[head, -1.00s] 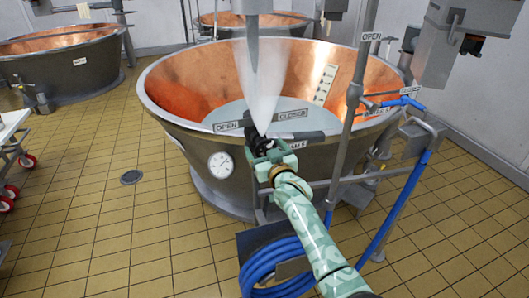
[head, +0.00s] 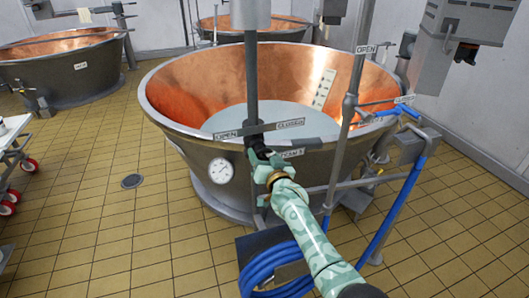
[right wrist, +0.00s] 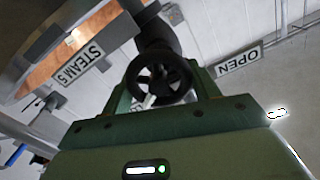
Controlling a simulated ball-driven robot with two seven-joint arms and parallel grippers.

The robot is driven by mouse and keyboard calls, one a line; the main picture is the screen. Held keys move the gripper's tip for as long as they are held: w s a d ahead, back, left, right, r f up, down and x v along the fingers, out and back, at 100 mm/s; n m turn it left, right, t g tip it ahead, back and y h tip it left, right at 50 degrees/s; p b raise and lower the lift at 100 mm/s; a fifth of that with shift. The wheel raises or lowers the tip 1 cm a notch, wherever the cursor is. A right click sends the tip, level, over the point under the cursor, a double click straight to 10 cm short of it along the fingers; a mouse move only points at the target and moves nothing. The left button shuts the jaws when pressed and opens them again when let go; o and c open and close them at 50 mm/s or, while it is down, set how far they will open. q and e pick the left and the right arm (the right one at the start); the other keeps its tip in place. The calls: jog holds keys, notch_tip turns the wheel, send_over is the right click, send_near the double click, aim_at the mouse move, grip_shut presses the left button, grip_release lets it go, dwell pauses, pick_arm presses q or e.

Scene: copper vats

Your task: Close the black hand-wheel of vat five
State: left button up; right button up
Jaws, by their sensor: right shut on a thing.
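Vat five is the large copper-lined vat (head: 200,88) in the middle of the head view. Its black hand-wheel (right wrist: 157,78) is spoked and sits on a pipe in front of the rim; the STEAM 5 tag (right wrist: 83,63) hangs beside it. My right gripper (head: 262,157) is at the wheel in the head view, where it largely hides it. In the right wrist view, its two green fingers (right wrist: 160,90) are on either side of the wheel and shut on it. OPEN (head: 227,135) and CLOSED (head: 290,124) signs flank the pipe above. No steam shows. My left gripper is not in view.
A blue-handled valve (head: 405,111) and grey pipes stand to the right of the wheel. A coiled blue hose (head: 268,275) hangs below my right arm. Other vats (head: 62,75) stand behind. A white cart (head: 14,130) is at the left edge; the tiled floor between is clear.

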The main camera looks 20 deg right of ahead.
jog(key=o, duration=1)
jog(key=shift+f, duration=0.1)
jog(key=shift+c, duration=0.2)
jog(key=shift+s, duration=0.25)
jog(key=s+p, duration=0.5)
jog(key=s, duration=1)
jog(key=shift+s+d, duration=0.3)
jog(key=shift+s, duration=0.1)
